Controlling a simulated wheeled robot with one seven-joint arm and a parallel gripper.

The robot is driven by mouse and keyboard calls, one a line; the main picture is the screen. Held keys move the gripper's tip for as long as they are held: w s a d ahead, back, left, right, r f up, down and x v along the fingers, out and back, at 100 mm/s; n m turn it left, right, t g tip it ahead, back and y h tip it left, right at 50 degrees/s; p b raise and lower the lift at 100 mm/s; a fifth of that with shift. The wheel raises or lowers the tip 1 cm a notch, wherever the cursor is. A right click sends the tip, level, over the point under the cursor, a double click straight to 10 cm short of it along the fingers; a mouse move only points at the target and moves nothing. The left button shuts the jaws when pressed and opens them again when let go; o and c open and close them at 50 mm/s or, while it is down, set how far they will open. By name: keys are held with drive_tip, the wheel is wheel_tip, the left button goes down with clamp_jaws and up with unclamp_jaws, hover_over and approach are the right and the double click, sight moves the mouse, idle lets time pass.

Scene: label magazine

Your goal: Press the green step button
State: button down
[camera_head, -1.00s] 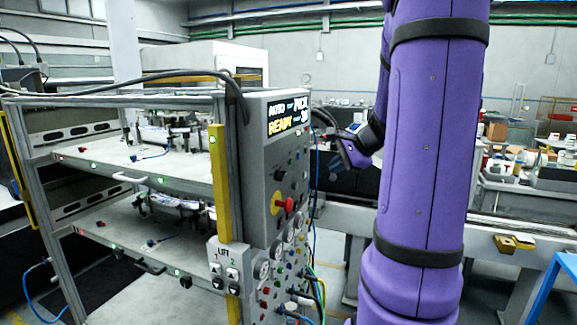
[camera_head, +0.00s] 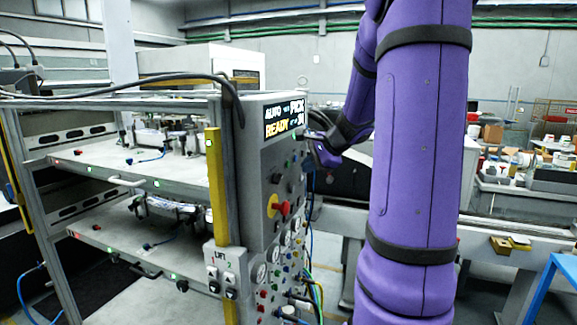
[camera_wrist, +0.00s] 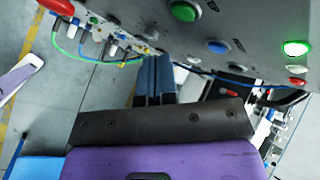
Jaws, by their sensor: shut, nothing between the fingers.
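A green button (camera_wrist: 184,11) sits on the grey control panel at the top of the wrist view, beside black lettering of which only "EP" is readable. My gripper (camera_wrist: 155,62) points its two blue-grey fingers, pressed together and empty, towards the panel's edge below and left of that button, apart from it in the picture. In the head view my gripper (camera_head: 306,135) is by the right side of the panel (camera_head: 254,180), just below the lit display (camera_head: 284,119). Its fingertips are small there, and I cannot tell whether they touch the panel.
A lit green button (camera_wrist: 295,48) and a blue button (camera_wrist: 218,46) are on the same panel. A red knob on a yellow disc (camera_head: 281,207) sticks out lower down. Hoses and cables (camera_head: 314,285) hang below. Two white shelves (camera_head: 90,165) stand left of the panel.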

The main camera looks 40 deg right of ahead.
drive_tip(key=shift+w+a, duration=0.2)
drive_tip(key=shift+w, duration=0.25)
drive_tip(key=shift+w+a, duration=0.2)
drive_tip(key=shift+w, duration=0.25)
drive_tip(key=shift+w, duration=0.1)
idle(1.4)
drive_tip(key=shift+w+a, duration=0.15)
drive_tip(key=shift+w, duration=0.15)
drive_tip(key=shift+w+a, duration=0.15)
drive_tip(key=shift+w, duration=0.2)
idle(1.0)
drive_tip(key=shift+s, duration=0.1)
drive_tip(key=shift+s+d, duration=0.3)
drive_tip(key=shift+s, duration=0.35)
drive_tip(key=s, duration=0.1)
drive_tip(key=s+d, duration=0.1)
drive_tip(key=s, duration=0.1)
drive_tip(key=s+d, duration=0.1)
drive_tip(key=shift+s, duration=0.3)
